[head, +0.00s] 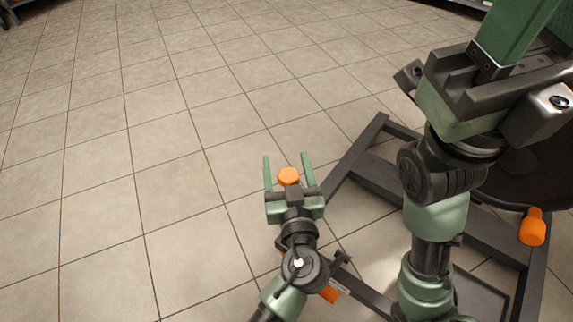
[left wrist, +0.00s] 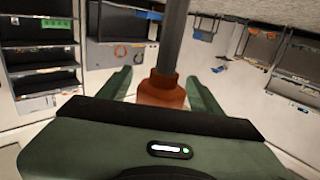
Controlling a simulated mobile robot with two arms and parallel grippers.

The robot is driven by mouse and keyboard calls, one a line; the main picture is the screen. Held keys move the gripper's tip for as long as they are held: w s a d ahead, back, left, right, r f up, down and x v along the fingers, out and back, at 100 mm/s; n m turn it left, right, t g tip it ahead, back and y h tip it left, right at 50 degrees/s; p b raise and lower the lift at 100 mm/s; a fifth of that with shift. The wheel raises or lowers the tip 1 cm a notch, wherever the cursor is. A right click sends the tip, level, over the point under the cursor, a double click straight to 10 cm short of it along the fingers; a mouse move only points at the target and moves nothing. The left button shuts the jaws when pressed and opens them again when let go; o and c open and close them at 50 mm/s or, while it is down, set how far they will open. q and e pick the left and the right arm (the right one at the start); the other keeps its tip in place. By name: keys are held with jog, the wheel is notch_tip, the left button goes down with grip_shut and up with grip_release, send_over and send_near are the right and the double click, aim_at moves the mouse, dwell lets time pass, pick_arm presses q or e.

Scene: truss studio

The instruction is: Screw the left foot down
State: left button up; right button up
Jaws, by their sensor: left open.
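In the head view, an orange foot (head: 288,175) with a faceted top shows between the fingers of my left gripper (head: 286,158). The fingers stand apart, one on each side of it. In the left wrist view, the orange-brown foot (left wrist: 162,92) sits at the end of a dark grey post (left wrist: 173,38). The green fingers of my left gripper flank it, with a visible gap on each side. My right gripper (head: 515,35) is large at the upper right of the head view; its fingertips are cut off by the frame edge, and I see nothing held.
A dark metal frame (head: 375,178) lies low on the tiled floor (head: 170,130) at the right. Another orange foot (head: 533,229) is at its right side, and an orange piece (head: 330,294) shows beside my left arm. The floor at left is clear. Shelves (left wrist: 38,60) stand in the background.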

pick_arm(q)
jog(key=c, duration=1.4)
